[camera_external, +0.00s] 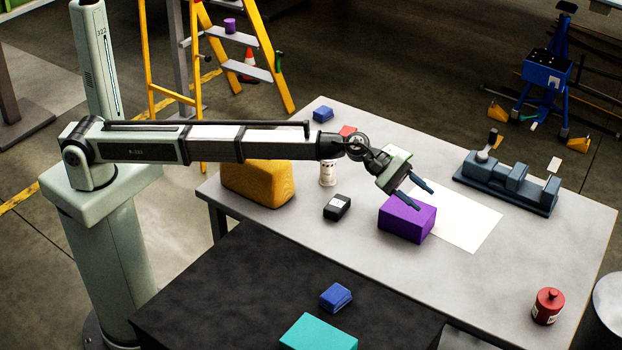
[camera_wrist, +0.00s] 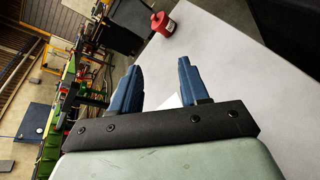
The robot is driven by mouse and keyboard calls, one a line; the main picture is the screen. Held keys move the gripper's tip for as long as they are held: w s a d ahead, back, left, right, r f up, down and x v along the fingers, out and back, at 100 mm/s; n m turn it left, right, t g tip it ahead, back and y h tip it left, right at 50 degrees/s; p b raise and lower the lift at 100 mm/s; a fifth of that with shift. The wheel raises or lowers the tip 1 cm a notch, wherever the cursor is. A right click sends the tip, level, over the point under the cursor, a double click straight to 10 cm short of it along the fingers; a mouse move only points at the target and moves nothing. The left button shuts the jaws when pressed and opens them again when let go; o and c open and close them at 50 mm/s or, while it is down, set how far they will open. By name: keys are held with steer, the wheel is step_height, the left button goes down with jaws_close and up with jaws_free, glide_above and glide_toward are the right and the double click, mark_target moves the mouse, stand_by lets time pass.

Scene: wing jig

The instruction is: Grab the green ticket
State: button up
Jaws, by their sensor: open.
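The wrist view shows my gripper (camera_wrist: 159,66) with both fingers apart. A small white card (camera_external: 554,164) stands at the right end of a blue-grey jig (camera_external: 507,186).
A white sheet (camera_external: 468,228) lies on the grey table (camera_external: 470,290). A yellow block (camera_external: 258,186), a black box (camera_external: 337,207) and a red canister (camera_external: 548,306) stand around it. A teal block (camera_external: 318,333) and a blue block (camera_external: 335,297) lie on the dark front table.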

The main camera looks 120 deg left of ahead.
steer(key=s+a+f+n+g, duration=0.1)
steer(key=s+a+f+n, duration=0.1)
steer(key=s+a, duration=0.75)
steer(key=s+a+f+n+g, duration=0.2)
steer(key=s+a, duration=0.4)
steer(key=a, duration=0.6)
steer(key=n+g, duration=0.3)
steer(key=n, duration=0.1)
glide_toward(384, 149)
steer(key=d+r, duration=0.4)
steer(key=r, duration=0.2)
steer(key=x, duration=0.7)
steer(key=shift+w+a+f, duration=0.2)
steer(key=shift+w+f, duration=0.05)
steer(key=shift+w, duration=0.05)
steer(key=shift+d+x, duration=0.15)
steer(key=shift+x, duration=1.35)
steer(key=shift+d+x, duration=0.15)
steer(key=shift+x, duration=1.35)
steer(key=shift+s, duration=0.1)
steer(key=shift+c, duration=0.2)
jaws_close()
